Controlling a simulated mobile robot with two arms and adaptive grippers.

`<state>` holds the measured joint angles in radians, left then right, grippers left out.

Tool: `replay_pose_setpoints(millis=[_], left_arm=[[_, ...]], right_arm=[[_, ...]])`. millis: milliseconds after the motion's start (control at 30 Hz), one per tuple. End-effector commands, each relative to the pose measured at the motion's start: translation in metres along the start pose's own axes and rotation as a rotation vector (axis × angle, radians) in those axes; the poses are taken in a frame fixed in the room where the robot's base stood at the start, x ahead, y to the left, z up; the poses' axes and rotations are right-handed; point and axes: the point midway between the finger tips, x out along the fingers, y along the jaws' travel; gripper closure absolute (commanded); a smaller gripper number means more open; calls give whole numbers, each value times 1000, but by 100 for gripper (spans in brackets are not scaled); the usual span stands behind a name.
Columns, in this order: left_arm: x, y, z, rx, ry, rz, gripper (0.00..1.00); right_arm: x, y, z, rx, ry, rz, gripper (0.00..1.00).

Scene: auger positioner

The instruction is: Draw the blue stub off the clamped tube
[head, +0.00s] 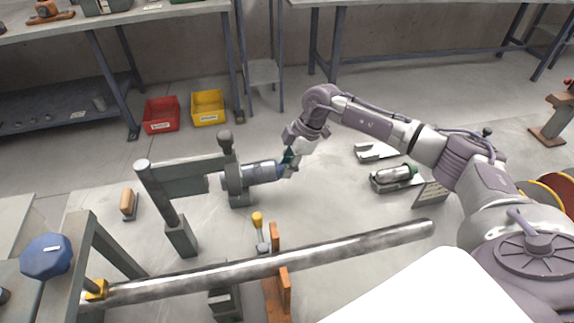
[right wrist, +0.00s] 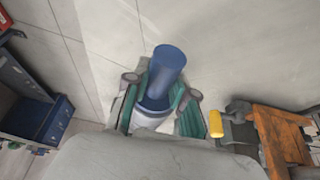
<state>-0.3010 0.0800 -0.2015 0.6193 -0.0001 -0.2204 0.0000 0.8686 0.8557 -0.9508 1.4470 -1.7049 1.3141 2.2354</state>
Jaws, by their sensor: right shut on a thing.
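The grey tube (head: 234,180) is held in a clamp (head: 239,194) on a stand, lying roughly level. The blue stub (head: 281,169) is at the tube's right end. I cannot tell whether the stub is still in the tube. My left gripper is not in view.
A long metal bar (head: 350,248) lies across the front on an orange support (head: 275,285). A yellow-handled tool (head: 258,221) stands near the clamp. Red (head: 161,114) and yellow (head: 208,106) bins are behind. Cradles (head: 395,178) sit at right.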

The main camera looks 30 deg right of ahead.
Motion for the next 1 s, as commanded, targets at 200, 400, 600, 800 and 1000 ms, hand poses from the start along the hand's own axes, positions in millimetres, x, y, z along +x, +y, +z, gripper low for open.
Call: replay_pose_setpoints(millis=[200,400,600,800,1000], left_arm=[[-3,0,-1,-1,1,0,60],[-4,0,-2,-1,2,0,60],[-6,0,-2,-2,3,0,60],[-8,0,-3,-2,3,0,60],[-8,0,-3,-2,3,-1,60]], right_arm=[[-3,1,-2,-1,5,4,100],[-3,1,-3,-1,5,4,100],[-3,1,-3,-1,5,4,100],[-4,1,-3,-2,5,4,100],[-4,1,-2,-1,5,4,100]])
